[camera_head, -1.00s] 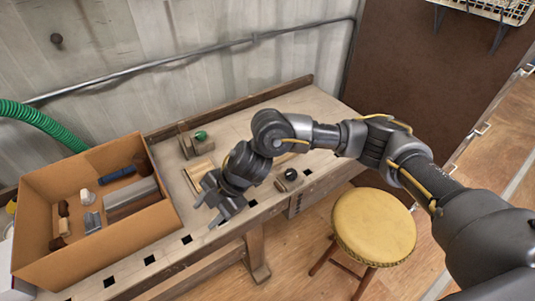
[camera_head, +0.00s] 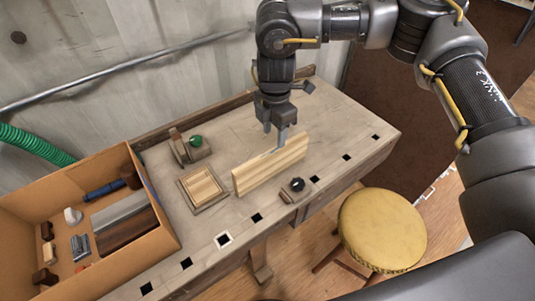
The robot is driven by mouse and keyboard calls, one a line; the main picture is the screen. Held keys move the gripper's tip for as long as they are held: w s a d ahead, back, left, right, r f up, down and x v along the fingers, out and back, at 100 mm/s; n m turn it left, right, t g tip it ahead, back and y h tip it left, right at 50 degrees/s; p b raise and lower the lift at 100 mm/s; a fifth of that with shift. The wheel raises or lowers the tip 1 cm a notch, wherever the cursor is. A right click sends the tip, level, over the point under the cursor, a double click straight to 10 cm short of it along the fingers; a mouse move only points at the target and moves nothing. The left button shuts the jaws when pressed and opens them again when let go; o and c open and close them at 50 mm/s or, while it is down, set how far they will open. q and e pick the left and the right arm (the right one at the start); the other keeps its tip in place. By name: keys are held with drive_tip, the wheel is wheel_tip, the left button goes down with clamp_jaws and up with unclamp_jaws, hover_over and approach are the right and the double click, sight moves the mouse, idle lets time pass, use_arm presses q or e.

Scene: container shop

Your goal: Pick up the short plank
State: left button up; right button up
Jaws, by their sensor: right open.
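A short pale wooden plank (camera_head: 268,167) stands on its long edge on the workbench, right of a small slatted wooden block. My left gripper is out of view.
The workbench (camera_head: 345,118) is clear to the right. The slatted block (camera_head: 201,187), a device with a green knob (camera_head: 190,147) and a black knob (camera_head: 297,184) are near. A cardboard box (camera_head: 126,259) of tools is left. A yellow stool (camera_head: 382,230) stands in front.

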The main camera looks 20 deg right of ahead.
sight(272, 151)
drive_tip(key=f, duration=0.3)
drive_tip(key=f+p, duration=0.1)
drive_tip(key=shift+a+f, duration=0.3)
drive_tip(key=shift+a, duration=0.05)
drive_tip(key=shift+f, duration=0.45)
drive_tip(key=shift+d+f, duration=0.15)
drive_tip(key=shift+f, duration=0.15)
wheel_tip(272, 151, down, 4)
drive_tip(key=shift+w+d+r+p, duration=0.1)
drive_tip(key=shift+w+r+p, duration=0.05)
drive_tip(key=shift+p, duration=0.75)
drive_tip(key=shift+f, duration=0.45)
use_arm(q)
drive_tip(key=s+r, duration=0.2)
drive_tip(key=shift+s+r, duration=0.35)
use_arm(e)
clamp_jaws()
